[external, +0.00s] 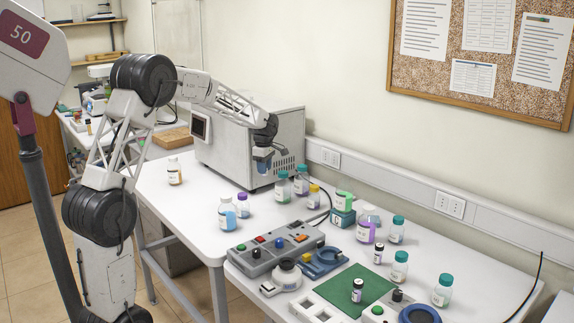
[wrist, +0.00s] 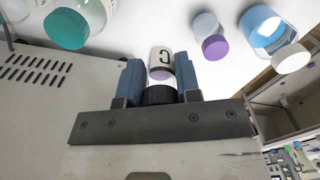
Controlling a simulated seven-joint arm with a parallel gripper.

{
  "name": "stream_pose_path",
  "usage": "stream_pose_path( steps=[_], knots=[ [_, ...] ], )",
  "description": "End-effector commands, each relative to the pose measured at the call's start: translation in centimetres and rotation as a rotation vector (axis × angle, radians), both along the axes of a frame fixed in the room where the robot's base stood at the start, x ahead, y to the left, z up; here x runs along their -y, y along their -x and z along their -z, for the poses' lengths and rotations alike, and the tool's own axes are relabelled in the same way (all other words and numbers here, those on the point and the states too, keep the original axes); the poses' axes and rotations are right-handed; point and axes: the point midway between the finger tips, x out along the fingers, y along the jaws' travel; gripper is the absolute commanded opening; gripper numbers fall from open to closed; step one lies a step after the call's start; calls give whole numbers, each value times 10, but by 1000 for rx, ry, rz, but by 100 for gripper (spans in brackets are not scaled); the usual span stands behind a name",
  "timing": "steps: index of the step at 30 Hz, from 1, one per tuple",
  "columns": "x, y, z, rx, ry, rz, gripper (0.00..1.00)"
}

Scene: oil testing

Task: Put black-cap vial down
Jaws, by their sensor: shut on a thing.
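My gripper (external: 263,163) is beside the front right corner of the grey machine, over the rear white table. In the wrist view its two blue fingers (wrist: 160,72) are shut on the black-cap vial (wrist: 160,58). The vial has a white label with a letter like C and some purple content. Its black cap lies toward the gripper's palm. In the external view the held vial is hidden by the fingers, and I cannot tell its height above the table.
A grey machine (external: 285,135) stands close behind my gripper. Teal-cap bottles (external: 301,180) stand just right of it; a blue-liquid bottle (external: 227,213) and a purple-cap bottle (external: 243,205) stand in front. Another vial (external: 357,291) stands on the green mat (external: 337,288). The table's left-middle is clear.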

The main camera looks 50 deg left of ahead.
Motion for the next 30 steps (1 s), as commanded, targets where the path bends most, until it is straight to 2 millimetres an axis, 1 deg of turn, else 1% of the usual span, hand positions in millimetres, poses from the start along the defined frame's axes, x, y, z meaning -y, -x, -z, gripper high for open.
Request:
stream_pose_path(
  steps=[1,3,6,9,12,16,26,30],
  knots=[
    [-10,-1,1,0,0,-19,8],
    [-18,-1,5,-1,0,-36,8],
    [-15,-1,25,-3,1,-32,8],
    [-15,-1,39,-3,1,-31,8],
    [-15,-1,47,0,0,-31,8],
    [-15,-1,51,0,0,-31,8],
    [-15,-1,52,0,0,-30,8],
    [-15,-1,61,-1,0,-30,8]
  ],
)
